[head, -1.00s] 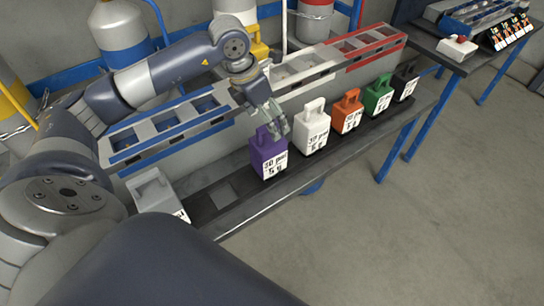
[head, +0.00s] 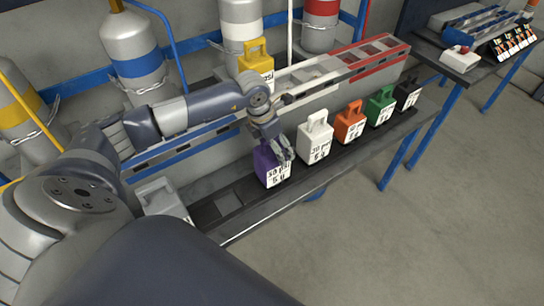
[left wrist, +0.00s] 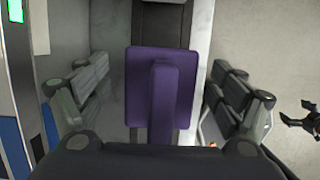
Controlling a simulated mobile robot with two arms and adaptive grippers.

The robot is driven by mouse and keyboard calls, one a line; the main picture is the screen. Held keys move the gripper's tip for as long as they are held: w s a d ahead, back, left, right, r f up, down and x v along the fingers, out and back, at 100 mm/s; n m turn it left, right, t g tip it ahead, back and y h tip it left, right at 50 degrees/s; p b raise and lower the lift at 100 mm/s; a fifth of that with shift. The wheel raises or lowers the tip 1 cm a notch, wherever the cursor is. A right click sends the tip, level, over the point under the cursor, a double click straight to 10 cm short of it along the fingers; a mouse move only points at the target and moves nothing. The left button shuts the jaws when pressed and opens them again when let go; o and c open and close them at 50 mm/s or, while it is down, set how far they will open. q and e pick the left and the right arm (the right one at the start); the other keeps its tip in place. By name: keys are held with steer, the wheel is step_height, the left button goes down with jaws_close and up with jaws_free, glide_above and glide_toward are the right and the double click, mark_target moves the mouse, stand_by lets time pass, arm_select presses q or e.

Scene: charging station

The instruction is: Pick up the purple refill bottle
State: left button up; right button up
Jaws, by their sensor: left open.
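The purple refill bottle (head: 267,172) stands upright on the dark shelf strip, left of the white bottle, with a white label on its front. My left gripper (head: 279,154) is at its top and hides its handle in the head view. In the left wrist view the purple bottle (left wrist: 139,75) lies centred between the two spread fingers, with its handle pointing at the camera. Gaps show on both sides, so the gripper is open and holds nothing. A small dark claw shape at the right edge of the wrist view looks like my right gripper (left wrist: 300,125); its opening is unclear.
White (head: 315,140), orange (head: 349,124), green (head: 379,107) and black (head: 406,95) bottles stand in a row to the right. A grey bottle (head: 160,198) is at the left. A yellow bottle (head: 257,60) is behind my arm. The slotted rack (head: 310,88) runs behind the row.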

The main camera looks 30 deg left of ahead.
arm_select(q)
steer(key=c, duration=2)
steer(key=shift+w, duration=0.1)
jaws_close()
steer(key=shift+r, duration=0.2)
